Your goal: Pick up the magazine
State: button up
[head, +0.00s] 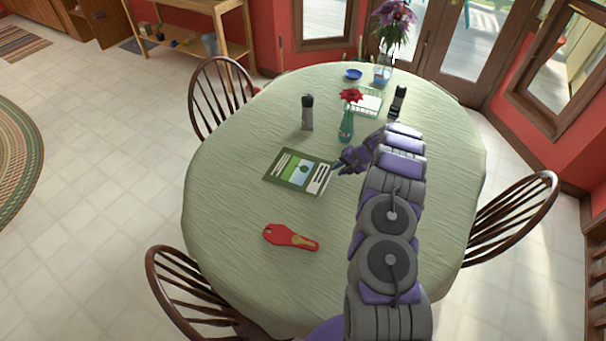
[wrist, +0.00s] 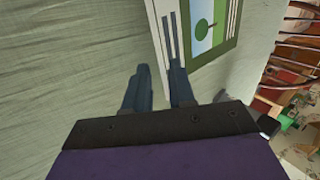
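The magazine (head: 302,172) lies flat on the table, with a dark green cover, a picture of a tree and a white text strip. It also shows at the top of the wrist view (wrist: 207,30), partly cut off. My gripper (head: 338,170) is at the magazine's right edge in the head view. In the wrist view my gripper (wrist: 160,68) has its two fingers apart with a gap between them. The right finger overlaps the magazine's near corner, and the left finger is over bare cloth. I cannot tell whether either finger touches it.
The table (head: 225,220) has a pale green cloth. A grey-and-black shaker (head: 307,112), a teal vase (head: 346,127) with a red flower and a wire basket (head: 368,103) stand behind the magazine. Chairs (head: 215,95) surround the table.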

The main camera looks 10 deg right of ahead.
jog(key=shift+s+a+b+x, duration=0.1)
jog(key=shift+s+b+x, duration=0.1)
jog(key=shift+x, duration=0.8)
jog(key=shift+s+a+b+x, duration=0.1)
jog(key=shift+s+b+x, duration=0.1)
jog(key=shift+x, duration=0.8)
jog(key=shift+s+a+b+x, duration=0.1)
jog(key=shift+s+b+x, duration=0.1)
jog(key=shift+x, duration=0.75)
grip_shut()
